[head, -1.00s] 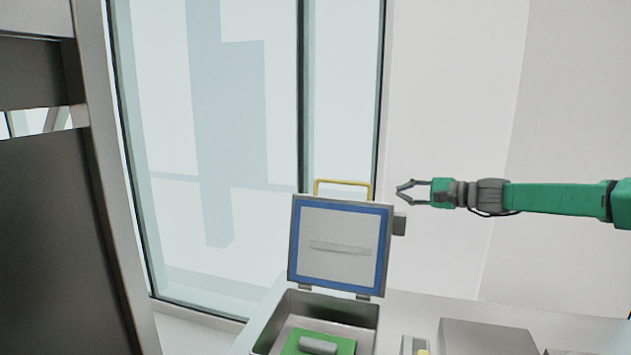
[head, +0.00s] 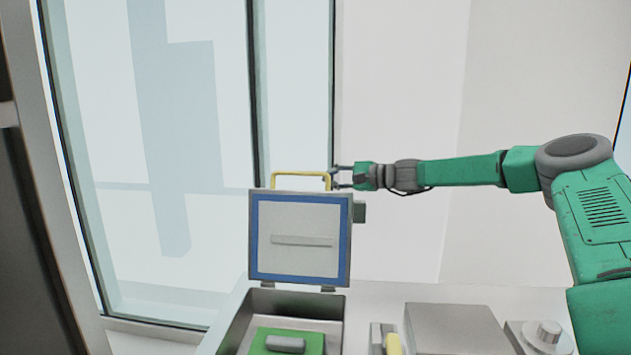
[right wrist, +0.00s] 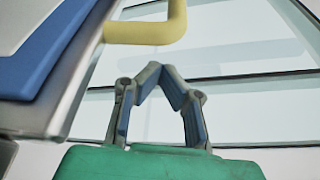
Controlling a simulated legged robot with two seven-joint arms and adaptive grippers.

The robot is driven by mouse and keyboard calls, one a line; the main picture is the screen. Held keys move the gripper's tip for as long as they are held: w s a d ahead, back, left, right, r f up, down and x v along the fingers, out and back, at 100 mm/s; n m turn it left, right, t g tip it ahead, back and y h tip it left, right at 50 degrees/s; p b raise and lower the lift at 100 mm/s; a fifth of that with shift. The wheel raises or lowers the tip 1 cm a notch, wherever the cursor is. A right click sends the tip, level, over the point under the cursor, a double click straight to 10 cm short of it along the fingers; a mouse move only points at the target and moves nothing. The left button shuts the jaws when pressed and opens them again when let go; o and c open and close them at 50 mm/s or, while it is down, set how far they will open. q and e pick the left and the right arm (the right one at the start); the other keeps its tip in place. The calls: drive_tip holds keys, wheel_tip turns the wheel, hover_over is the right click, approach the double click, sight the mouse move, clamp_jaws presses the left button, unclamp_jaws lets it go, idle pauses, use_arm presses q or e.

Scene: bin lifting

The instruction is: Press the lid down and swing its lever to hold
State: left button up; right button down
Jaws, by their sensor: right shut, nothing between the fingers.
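The lid (head: 262,265), grey with a blue seal border on its inner face, stands open and upright on its hinges at the back of the metal bin (head: 233,318). A yellow handle (head: 300,173) rises from its top edge. My right gripper (head: 333,178) is at the right end of the handle. In the right wrist view its fingertips (right wrist: 160,72) meet with nothing between them, just below the yellow handle (right wrist: 146,32); contact cannot be told. A small grey block (head: 359,212) sits on the lid's right edge. I cannot tell which part is the lever. My left gripper is not in view.
Inside the bin lies a green block (head: 258,344) with a grey bar. Right of it are a yellow-topped part (head: 393,344), a grey box (head: 455,328) and a knob (head: 548,332) on the counter. A glass window stands behind.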

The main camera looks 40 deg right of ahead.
sight(314, 175)
drive_tip(key=w+a, duration=0.1)
drive_tip(key=w+a+r+p, duration=0.1)
drive_tip(key=a, duration=0.1)
drive_tip(key=shift+a, duration=0.15)
drive_tip(key=shift+s+a+r+p, duration=0.15)
drive_tip(key=shift+s+a+p, duration=0.2)
drive_tip(key=shift+s, duration=0.1)
drive_tip(key=shift+a, duration=0.15)
drive_tip(key=shift+a, duration=0.1)
